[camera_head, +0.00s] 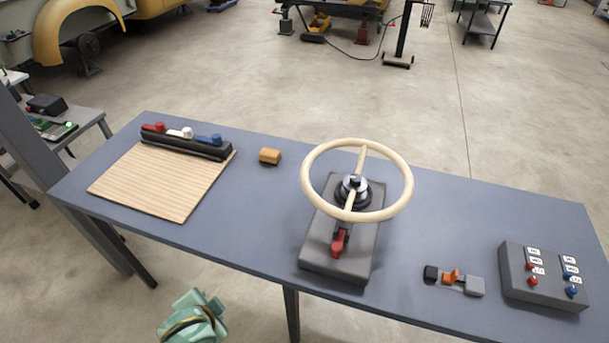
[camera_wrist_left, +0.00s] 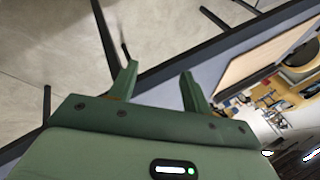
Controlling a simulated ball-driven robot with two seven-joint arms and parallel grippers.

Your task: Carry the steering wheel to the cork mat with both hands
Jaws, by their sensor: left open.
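The cream steering wheel (camera_head: 311,189) sits on a dark hub on a grey base block (camera_head: 340,268) right of the table's middle. A red lever (camera_head: 339,243) is on the front of the base. The light brown cork mat (camera_head: 155,190) lies flat on the table's left; its edge shows in the left wrist view (camera_wrist_left: 262,52). My left gripper (camera_wrist_left: 160,80) is open, with nothing between its fingers. A green part of my arm shows at the bottom of the head view, in front of the table and apart from wheel and mat. My right gripper is out of view.
On the blue-grey table (camera_head: 235,225), a black rack (camera_head: 186,146) with red, white and blue knobs stands along the mat's back edge. A small tan block (camera_head: 269,156) lies between mat and wheel. A switch box (camera_head: 543,277) and small latch (camera_head: 455,280) are right.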

